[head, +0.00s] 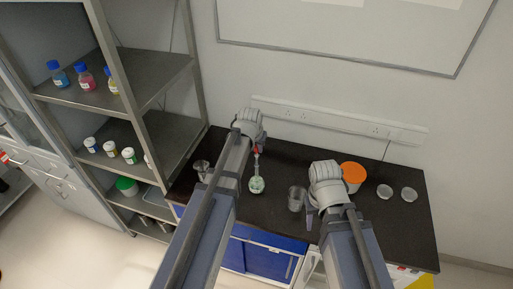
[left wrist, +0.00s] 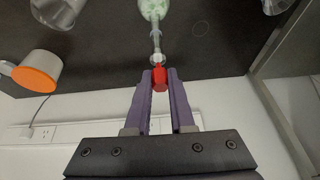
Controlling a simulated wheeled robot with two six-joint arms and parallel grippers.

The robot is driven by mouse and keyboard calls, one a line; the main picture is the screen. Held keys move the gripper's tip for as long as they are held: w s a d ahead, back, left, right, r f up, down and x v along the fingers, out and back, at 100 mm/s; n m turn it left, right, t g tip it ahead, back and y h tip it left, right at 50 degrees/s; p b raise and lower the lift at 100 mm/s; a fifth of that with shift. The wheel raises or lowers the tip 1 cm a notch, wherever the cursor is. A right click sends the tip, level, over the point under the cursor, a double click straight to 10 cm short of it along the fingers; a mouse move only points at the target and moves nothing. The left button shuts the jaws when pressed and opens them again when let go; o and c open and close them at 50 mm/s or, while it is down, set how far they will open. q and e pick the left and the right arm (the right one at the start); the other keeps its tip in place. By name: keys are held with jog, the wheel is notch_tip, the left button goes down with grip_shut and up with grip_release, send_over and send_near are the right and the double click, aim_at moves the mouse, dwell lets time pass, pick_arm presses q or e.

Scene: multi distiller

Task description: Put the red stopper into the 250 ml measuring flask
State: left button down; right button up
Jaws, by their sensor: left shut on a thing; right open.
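The red stopper (left wrist: 160,80) is held between the two fingers of my left gripper (left wrist: 163,76), which is shut on it. In the head view the stopper (head: 257,150) shows as a small red spot at the top of the flask neck. The measuring flask (head: 257,184), with pale green contents, stands upright on the dark bench. In the left wrist view the flask's neck (left wrist: 156,42) lines up with the stopper, whose end meets the mouth; how deep it sits I cannot tell. My right gripper (head: 311,217) is open and empty, beside a glass beaker.
The glass beaker (head: 296,199) stands right of the flask, another glass vessel (head: 201,169) left of it. Shelves (head: 150,72) with bottles stand at left.

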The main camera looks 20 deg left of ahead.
pick_arm(q)
jog(key=shift+f+b, duration=0.65)
jog(key=c, duration=0.7)
grip_release()
jog(key=shift+s+r, duration=0.1)
jog(key=shift+r, duration=0.05)
jog(key=p+v, duration=0.7)
jog(key=shift+r, duration=0.35)
jog(key=shift+s, duration=0.1)
